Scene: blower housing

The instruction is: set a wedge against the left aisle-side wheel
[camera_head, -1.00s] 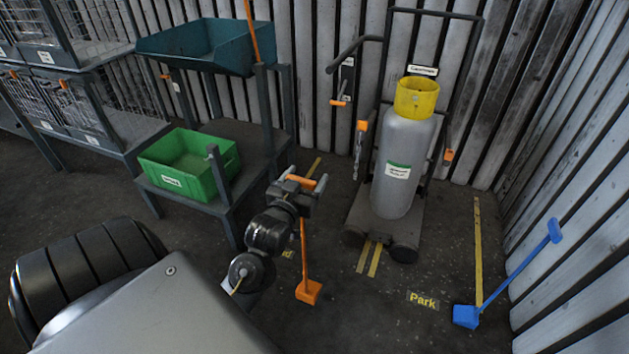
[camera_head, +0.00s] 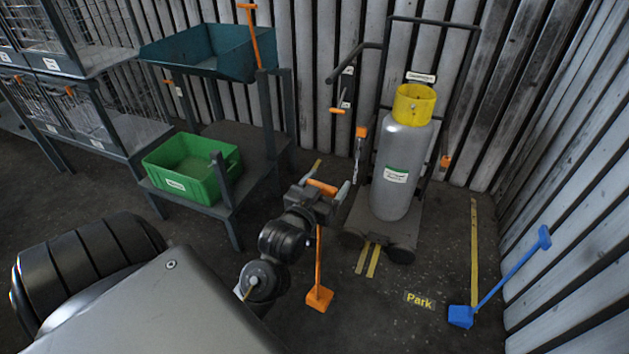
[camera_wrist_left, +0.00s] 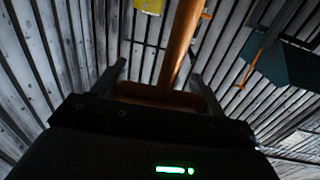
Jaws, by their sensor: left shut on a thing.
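My left gripper (camera_head: 326,187) is shut on the orange T-handle of an orange wedge (camera_head: 319,299), whose long stem hangs down from it. The wedge block is at or near the floor; I cannot tell if it touches. The handle (camera_wrist_left: 180,45) also shows between the fingers in the left wrist view. The trolley (camera_head: 425,225) carries a grey gas cylinder with a yellow collar (camera_head: 397,165). Its left aisle-side wheel (camera_head: 352,239) is dark and partly shadowed, to the right of and beyond the wedge block, with a gap between. My right gripper is out of view.
A blue wedge (camera_head: 461,317) with a long handle leans on the right wall. A rack at left holds a green bin (camera_head: 190,180) and a teal bin (camera_head: 190,62); another orange handle (camera_head: 254,40) stands by it. Yellow floor lines and a "Park" mark (camera_head: 419,300) lie before the trolley.

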